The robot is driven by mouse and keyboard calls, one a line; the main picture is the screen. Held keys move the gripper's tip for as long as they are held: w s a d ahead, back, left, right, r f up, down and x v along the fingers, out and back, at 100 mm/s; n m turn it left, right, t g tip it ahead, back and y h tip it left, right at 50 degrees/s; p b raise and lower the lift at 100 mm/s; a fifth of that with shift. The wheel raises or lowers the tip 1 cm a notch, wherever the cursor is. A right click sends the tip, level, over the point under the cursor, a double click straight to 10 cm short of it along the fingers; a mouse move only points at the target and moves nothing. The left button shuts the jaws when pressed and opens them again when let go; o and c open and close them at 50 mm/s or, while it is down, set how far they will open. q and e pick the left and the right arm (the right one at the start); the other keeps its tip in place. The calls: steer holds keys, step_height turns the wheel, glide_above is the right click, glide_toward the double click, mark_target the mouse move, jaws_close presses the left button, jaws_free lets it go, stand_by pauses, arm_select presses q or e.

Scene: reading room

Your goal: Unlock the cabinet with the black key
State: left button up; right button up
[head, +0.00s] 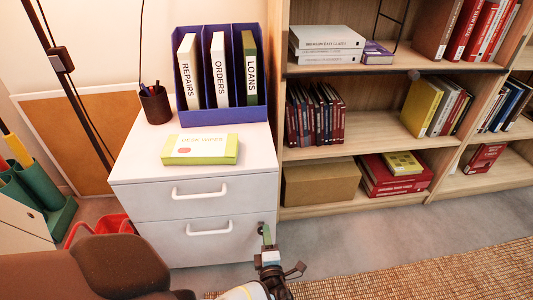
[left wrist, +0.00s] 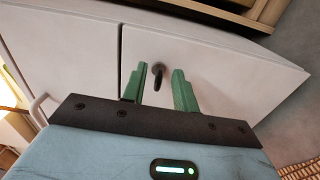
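The white cabinet (head: 145,203) has two drawers with bow handles. My left gripper (head: 266,236) is at the right end of its lower drawer front. In the left wrist view, its green fingers (left wrist: 159,92) are open, one on each side of a small black piece that looks like the black key (left wrist: 158,73). The key sticks out from the cabinet front, seemingly in the lock, with a gap to each finger. In the head view the gripper mostly hides the lock and key. My right gripper is not in view.
A green-and-white box (head: 201,150), a pencil cup (head: 155,104) and a blue file holder (head: 222,112) stand on the cabinet. A bookshelf (head: 385,142) stands close on the right. A red bin (head: 95,228) is on the left. Carpet and a woven rug (head: 440,277) lie in front.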

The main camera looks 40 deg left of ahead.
arm_select(q)
steer(key=shift+d, duration=0.1)
steer(key=p+v, duration=0.1)
steer(key=v, duration=0.6)
steer(key=shift+s+d, duration=0.15)
steer(key=shift+s, duration=0.15)
steer(key=shift+d, duration=0.1)
